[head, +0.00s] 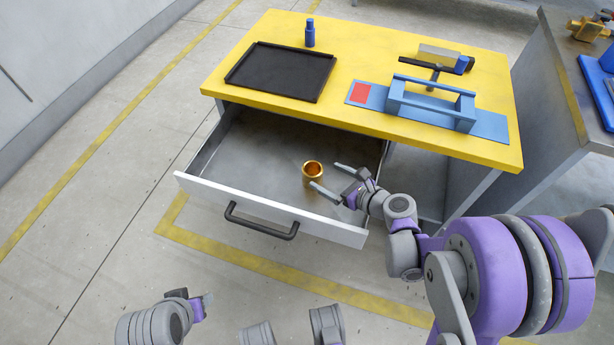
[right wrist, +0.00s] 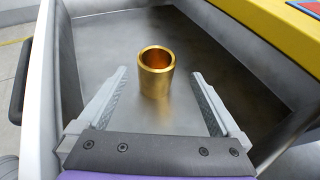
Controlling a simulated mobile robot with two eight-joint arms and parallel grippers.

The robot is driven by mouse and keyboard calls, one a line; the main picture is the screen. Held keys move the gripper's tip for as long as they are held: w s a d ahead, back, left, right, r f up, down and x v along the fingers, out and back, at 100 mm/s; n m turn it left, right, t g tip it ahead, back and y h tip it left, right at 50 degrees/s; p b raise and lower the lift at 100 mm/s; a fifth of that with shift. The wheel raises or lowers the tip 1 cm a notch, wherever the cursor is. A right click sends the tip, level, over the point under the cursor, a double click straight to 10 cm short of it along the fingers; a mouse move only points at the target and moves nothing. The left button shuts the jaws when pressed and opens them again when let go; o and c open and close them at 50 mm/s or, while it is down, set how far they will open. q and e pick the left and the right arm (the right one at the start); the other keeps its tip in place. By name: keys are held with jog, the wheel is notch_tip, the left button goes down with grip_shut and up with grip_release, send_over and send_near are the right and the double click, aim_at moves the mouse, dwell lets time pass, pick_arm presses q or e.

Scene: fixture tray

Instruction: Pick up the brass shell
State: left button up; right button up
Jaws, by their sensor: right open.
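The brass shell (head: 312,172) is a short gold-coloured hollow cylinder. It stands upright, open end up, on the floor of the open drawer (head: 240,170). My right gripper (head: 326,178) is open inside the drawer, just to the right of the shell. In the right wrist view the shell (right wrist: 156,73) is just beyond the gap between the open fingers (right wrist: 157,92), with neither finger visibly touching it. My left arm shows at the bottom of the head view, with a fingertip (head: 207,299); its opening cannot be made out.
The drawer's front panel with its dark handle (head: 262,222) faces me. Above is the yellow tabletop (head: 360,85), with a black tray (head: 280,70), a blue bottle-like part (head: 310,32) and a blue fixture (head: 430,103). The rest of the drawer is empty.

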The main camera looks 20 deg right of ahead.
aim_at(307, 168)
jog(key=x, duration=0.4)
jog(key=shift+w+a+f+b, duration=0.15)
jog(key=shift+w+b, duration=0.05)
jog(key=shift+b, duration=0.2)
jog(key=b+x, duration=0.1)
jog(key=x, duration=0.4)
jog(key=shift+s+a, duration=0.1)
jog(key=shift+a, duration=0.1)
grip_shut()
